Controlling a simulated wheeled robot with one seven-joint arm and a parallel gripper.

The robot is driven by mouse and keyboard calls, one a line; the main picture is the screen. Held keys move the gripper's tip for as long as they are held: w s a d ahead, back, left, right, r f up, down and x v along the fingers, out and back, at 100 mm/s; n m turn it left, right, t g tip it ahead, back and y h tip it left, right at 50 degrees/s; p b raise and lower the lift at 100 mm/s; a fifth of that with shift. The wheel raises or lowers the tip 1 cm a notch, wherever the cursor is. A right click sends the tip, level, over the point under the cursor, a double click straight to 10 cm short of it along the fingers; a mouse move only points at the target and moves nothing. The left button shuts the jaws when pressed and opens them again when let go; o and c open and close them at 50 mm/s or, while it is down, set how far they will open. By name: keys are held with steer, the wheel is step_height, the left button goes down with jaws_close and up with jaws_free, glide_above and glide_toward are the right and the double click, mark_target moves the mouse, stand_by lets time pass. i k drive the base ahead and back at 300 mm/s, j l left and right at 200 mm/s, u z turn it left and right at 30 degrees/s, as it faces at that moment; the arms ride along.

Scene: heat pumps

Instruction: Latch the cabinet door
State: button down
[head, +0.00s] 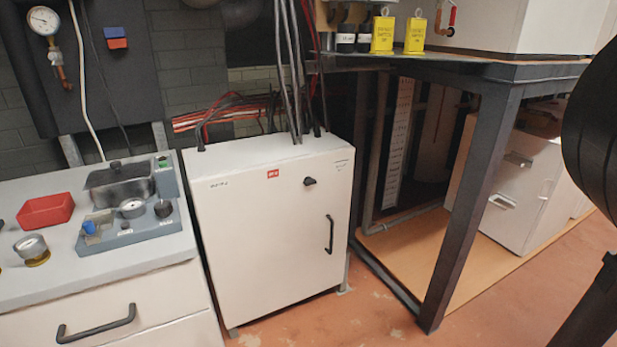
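A white cabinet (255,240) stands on short legs in the middle of the head view. Its front door looks flush with the cabinet body. A small black latch knob (310,181) sits near the upper right of the door. A black vertical handle (329,234) is below it near the right edge. The knob's exact turn position is too small to tell. A dark rounded shape at the right edge may be part of my own arm. My gripper is not in view.
A workbench with a black drawer handle (95,324), a red tray (45,210) and a grey device (130,215) stands at left. Cables rise from the cabinet top. A dark metal frame (470,200) stands close at right. Reddish floor (375,325) is clear in front.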

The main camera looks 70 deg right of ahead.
mark_target(307, 180)
steer(key=z, duration=1.45)
steer(key=i, duration=0.25)
